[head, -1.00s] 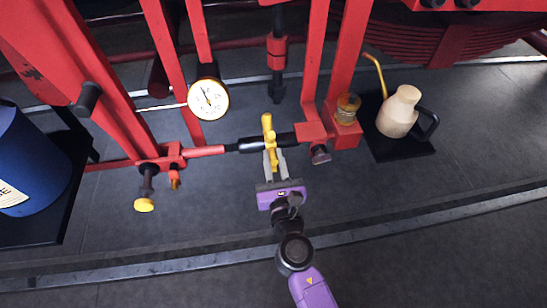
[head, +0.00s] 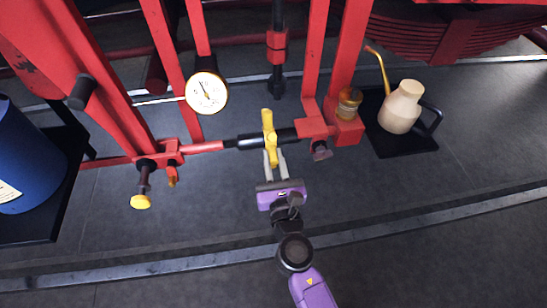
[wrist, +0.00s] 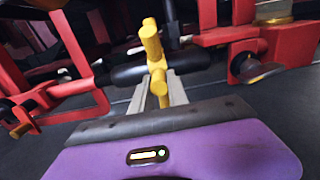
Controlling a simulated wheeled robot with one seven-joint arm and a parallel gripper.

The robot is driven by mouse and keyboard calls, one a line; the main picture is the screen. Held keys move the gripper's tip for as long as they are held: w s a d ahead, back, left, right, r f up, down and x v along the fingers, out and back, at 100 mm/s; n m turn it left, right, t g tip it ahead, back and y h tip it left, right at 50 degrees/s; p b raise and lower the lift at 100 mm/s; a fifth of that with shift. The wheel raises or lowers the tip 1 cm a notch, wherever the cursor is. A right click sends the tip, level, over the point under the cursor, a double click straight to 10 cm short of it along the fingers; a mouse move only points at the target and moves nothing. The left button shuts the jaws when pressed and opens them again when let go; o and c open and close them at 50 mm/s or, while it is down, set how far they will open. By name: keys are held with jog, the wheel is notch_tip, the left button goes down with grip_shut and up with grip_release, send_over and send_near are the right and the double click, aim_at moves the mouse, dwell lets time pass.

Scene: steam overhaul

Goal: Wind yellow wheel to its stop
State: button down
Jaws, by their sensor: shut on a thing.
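The yellow wheel (head: 268,134) sits around a black rod between red brackets in the head view. It is seen nearly edge-on, and its yellow bars also show in the wrist view (wrist: 152,45). My gripper (head: 274,163) reaches it from the near side, with its pale fingers on the lower part of the wheel. In the wrist view the fingers (wrist: 157,95) stand on either side of the lower yellow bar and are shut on it. The exact contact is partly hidden behind the purple gripper body.
A white gauge (head: 206,92) hangs left above the rod. A yellow-tipped knob (head: 141,201) is at left, near a blue drum (head: 30,165). At right are an amber-and-brass cup (head: 349,102) and a cream oil can (head: 401,107) on a black tray. The near floor is clear.

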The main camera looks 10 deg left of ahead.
aim_at(273, 170)
jog(key=shift+f, duration=0.6)
jog(key=shift+w+a+f+b, duration=0.1)
jog(key=shift+w+f+b, duration=0.1)
jog(key=shift+f+b, duration=0.55)
jog(key=shift+w+f+b, duration=0.15)
jog(key=shift+f+b, duration=0.45)
jog(key=shift+b, duration=0.15)
jog(key=shift+w+a+f+b, duration=0.2)
jog(key=shift+w+f+b, duration=0.35)
jog(key=shift+f+b, duration=0.3)
jog(key=shift+w+f, duration=0.2)
jog(key=c, duration=1.2)
grip_release()
jog(key=shift+c, duration=0.2)
jog(key=shift+r, duration=0.1)
